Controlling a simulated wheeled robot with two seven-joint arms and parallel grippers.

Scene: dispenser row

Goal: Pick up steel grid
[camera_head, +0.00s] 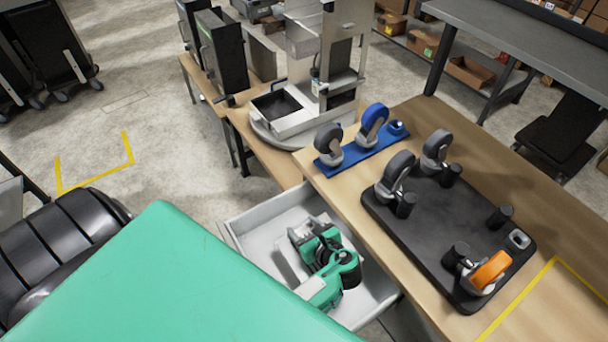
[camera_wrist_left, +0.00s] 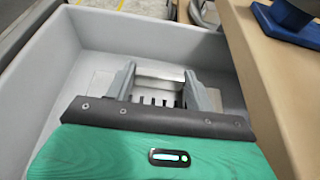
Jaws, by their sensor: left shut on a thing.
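The white-grey drawer (camera_head: 250,222) stands open below the wooden table, and its grey inside fills much of the left wrist view (camera_wrist_left: 70,65). My left gripper (camera_head: 307,230) reaches down inside it. In the left wrist view its two grey fingers (camera_wrist_left: 160,86) are shut on a pale metal piece with dark slots, which looks like the steel grid (camera_wrist_left: 160,73). Most of the grid is hidden by the fingers and gripper body. I cannot tell whether it touches the drawer floor. My right gripper is not in view.
The wooden table (camera_head: 335,187) carries a blue caster holder (camera_head: 360,150) and a black tray (camera_head: 425,225) with grey and orange casters. A metal dispenser stand (camera_head: 300,105) is behind the drawer.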

